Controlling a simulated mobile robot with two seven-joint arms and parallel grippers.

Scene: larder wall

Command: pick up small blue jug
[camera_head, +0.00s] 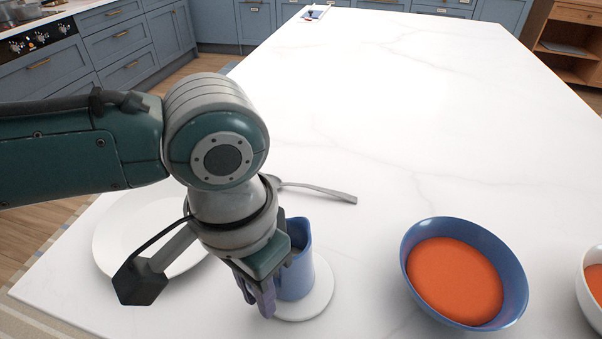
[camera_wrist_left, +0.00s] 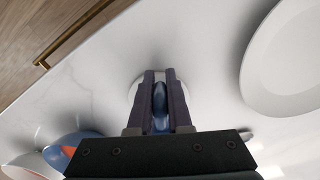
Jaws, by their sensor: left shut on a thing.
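The small blue jug (camera_head: 297,262) stands upright on a round white saucer (camera_head: 318,300) near the front of the white counter. My left gripper (camera_head: 258,292) is at the jug's left side, in front of it in the head view. In the left wrist view the jug (camera_wrist_left: 160,103) shows as a narrow blue shape between the two dark fingers of my left gripper (camera_wrist_left: 160,88), which are shut on it. The fingers and wrist hide part of the jug. My right gripper is in neither view.
A white plate (camera_head: 112,240) lies left of the jug, partly behind my arm. A spoon (camera_head: 325,190) lies behind the jug. A blue bowl of orange food (camera_head: 412,245) stands to the right, with a white bowl (camera_head: 583,290) at the right edge. The counter's middle is clear.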

